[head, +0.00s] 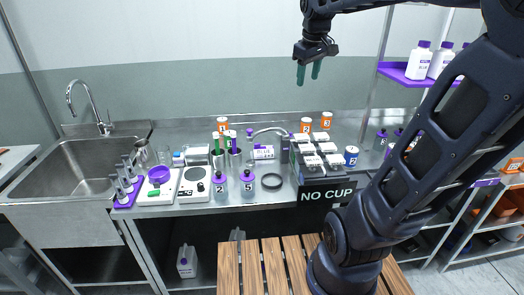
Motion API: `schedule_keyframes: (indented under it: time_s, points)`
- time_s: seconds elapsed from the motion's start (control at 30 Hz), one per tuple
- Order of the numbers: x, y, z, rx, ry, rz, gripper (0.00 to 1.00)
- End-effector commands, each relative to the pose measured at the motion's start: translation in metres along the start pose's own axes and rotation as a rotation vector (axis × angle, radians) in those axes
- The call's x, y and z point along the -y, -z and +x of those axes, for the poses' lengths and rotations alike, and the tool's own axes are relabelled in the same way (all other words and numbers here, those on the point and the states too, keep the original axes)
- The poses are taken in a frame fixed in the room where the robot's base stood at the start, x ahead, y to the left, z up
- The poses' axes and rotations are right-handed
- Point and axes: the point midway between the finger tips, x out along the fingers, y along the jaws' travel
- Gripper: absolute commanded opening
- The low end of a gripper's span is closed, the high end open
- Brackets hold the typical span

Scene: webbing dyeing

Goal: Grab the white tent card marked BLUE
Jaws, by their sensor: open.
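The white tent card (264,153) marked BLUE stands on the steel counter, toward the back, with a purple strip along its top. A curved grey spout reaches across just above it, and dark bottles stand in front of it. My gripper (308,74) hangs in the air above the counter, up and to the right of the card and well apart from it. Its two green fingers point down, slightly spread, with nothing between them.
A sink (75,165) is left; a bottle shelf (418,77) is upper right.

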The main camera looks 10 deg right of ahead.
Motion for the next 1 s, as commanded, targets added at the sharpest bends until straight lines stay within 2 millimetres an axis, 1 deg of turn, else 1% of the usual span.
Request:
schedule_keyframes:
  time_s: [0.03, 0.1, 0.37, 0.4, 0.63, 0.7, 0.8, 1.0]
  points:
    - [-0.003, 0.016, 0.003, 0.013, 0.008, -0.047, 0.49]
    - [-0.006, 0.036, 0.006, 0.028, 0.019, -0.12, 0.49]
    - [-0.015, 0.111, 0.025, 0.074, 0.068, -0.387, 0.49]
    - [-0.015, 0.123, 0.029, 0.079, 0.077, -0.428, 0.49]
    - [-0.017, 0.188, 0.059, 0.105, 0.136, -0.659, 0.49]
    - [-0.016, 0.204, 0.067, 0.11, 0.154, -0.72, 0.49]
    - [-0.015, 0.222, 0.078, 0.114, 0.174, -0.788, 0.49]
    - [-0.013, 0.246, 0.095, 0.116, 0.203, -0.884, 0.49]
